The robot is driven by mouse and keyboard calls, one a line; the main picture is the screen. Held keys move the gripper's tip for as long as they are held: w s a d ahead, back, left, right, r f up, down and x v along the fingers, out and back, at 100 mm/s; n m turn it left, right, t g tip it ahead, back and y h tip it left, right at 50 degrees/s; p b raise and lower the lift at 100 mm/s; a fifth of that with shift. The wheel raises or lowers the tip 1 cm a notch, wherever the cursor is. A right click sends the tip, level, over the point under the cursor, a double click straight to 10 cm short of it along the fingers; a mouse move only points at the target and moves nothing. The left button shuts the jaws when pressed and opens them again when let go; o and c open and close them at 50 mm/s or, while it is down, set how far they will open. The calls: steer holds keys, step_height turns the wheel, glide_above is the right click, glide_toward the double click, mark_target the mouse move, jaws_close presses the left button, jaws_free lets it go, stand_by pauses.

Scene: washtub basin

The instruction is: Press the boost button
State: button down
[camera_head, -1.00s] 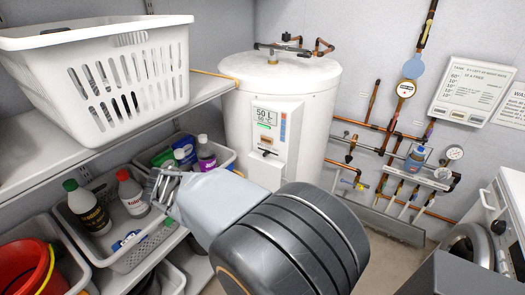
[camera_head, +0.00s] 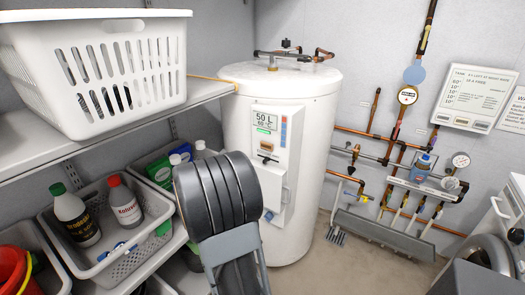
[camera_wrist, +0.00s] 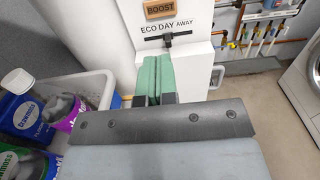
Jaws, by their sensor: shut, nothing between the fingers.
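The white tank (camera_head: 285,100) stands in the middle of the head view, with a control panel on its front. The brown boost button (camera_head: 266,145) is on that panel, below the display. In the head view my arm hides the gripper.
A white laundry basket (camera_head: 100,75) stands on the upper shelf at left. A grey crate (camera_head: 110,265) with bottles is below it. A dark selector lever (camera_head: 266,159) is under the button. Pipes (camera_head: 350,130) run along the wall at right.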

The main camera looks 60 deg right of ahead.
mark_target(266, 145)
steer(key=shift+d, duration=0.1)
steer(key=d, duration=1.3)
steer(key=shift+d+p, duration=0.3)
steer(key=shift+d, duration=0.1)
steer(key=shift+s+d+f+b, duration=0.1)
steer(key=shift+d+b, duration=0.4)
steer(key=shift+d, duration=0.05)
steer(key=shift+d+r, duration=0.1)
steer(key=shift+r, duration=0.25)
steer(key=shift+a+f, duration=0.1)
steer(key=shift+a, duration=0.15)
steer(key=a+b, duration=0.1)
steer(key=a, duration=1.3)
steer(key=shift+f, duration=0.1)
